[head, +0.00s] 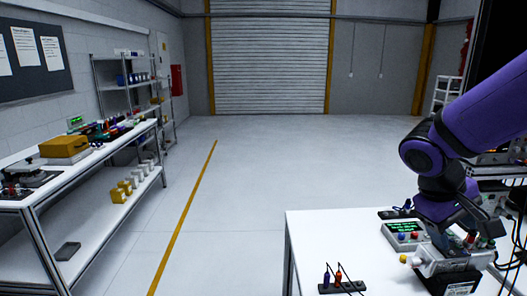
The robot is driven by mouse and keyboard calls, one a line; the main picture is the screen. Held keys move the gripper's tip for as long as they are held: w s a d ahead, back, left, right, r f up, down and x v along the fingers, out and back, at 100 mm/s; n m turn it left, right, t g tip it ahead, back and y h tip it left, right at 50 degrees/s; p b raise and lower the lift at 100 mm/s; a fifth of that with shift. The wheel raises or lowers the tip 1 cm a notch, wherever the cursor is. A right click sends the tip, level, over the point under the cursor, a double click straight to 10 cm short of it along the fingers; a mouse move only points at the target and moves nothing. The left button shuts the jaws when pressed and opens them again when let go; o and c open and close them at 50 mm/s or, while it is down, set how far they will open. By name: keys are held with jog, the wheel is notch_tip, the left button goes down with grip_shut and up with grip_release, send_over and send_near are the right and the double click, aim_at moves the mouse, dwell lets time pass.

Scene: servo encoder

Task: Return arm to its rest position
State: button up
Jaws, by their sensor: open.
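My purple arm (480,115) reaches in from the right edge and bends down over the white table (315,240). My gripper (468,240) is at its lower end, low over a grey-and-black device (450,268) on the table. The gripper is open. The fingertips are small and dark here, and I cannot tell whether they touch the device. A small meter with a green display (404,232) stands just left of the gripper.
A black strip with upright probes (340,286) lies at the table's front. Instruments and cables (500,185) crowd the right side. The table's left part is clear. A workbench (90,160) and shelves (125,85) line the left wall, with open floor between.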

jog(key=s+a+r+m+t+y, duration=0.2)
jog(key=s+a+r+t+y, duration=0.2)
jog(key=s+r, duration=0.5)
jog(key=shift+s+a+r+t+y, duration=0.2)
jog(key=shift+a+r+t+y, duration=0.3)
jog(key=shift+t+y, duration=0.4)
jog(key=shift+d, duration=0.15)
